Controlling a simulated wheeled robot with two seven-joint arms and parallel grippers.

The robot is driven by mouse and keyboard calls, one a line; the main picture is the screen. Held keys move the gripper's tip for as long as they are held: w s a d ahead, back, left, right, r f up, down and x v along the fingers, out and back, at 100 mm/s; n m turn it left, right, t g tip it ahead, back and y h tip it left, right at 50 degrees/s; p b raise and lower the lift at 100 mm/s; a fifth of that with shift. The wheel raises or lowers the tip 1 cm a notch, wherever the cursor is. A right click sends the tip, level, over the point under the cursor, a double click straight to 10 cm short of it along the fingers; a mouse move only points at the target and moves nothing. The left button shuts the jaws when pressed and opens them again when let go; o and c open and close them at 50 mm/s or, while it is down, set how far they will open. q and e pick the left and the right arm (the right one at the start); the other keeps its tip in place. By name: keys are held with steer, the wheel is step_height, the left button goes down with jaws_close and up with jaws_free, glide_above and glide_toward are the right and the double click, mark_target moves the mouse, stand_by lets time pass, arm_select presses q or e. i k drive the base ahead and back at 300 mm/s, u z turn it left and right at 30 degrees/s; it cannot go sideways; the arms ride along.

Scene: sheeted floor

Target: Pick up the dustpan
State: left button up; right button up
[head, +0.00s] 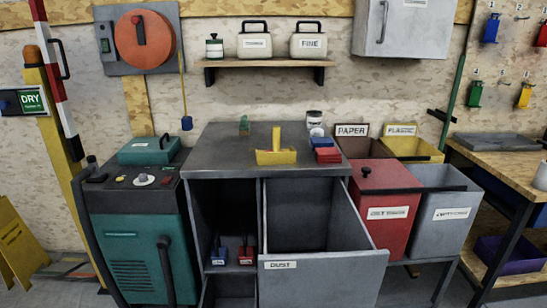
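A yellow dustpan (276,157) sits on the grey top of a cabinet (225,150) in the middle of the head view. Its short yellow handle stands upright from its back. Nothing touches it from above. Neither of my grippers shows in this view, so I cannot see whether they are open or shut.
A deep drawer (330,278) labelled DUST stands pulled out below the dustpan. Red and blue blocks (325,150), a white jar (314,119) and a green item (244,126) share the cabinet top. A teal machine (142,240) stands left; labelled bins (386,205) and a workbench (510,168) stand right.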

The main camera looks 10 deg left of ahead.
mark_target(277, 156)
steer(key=z, duration=1.35)
steer(key=i, duration=0.65)
steer(key=u, duration=2.55)
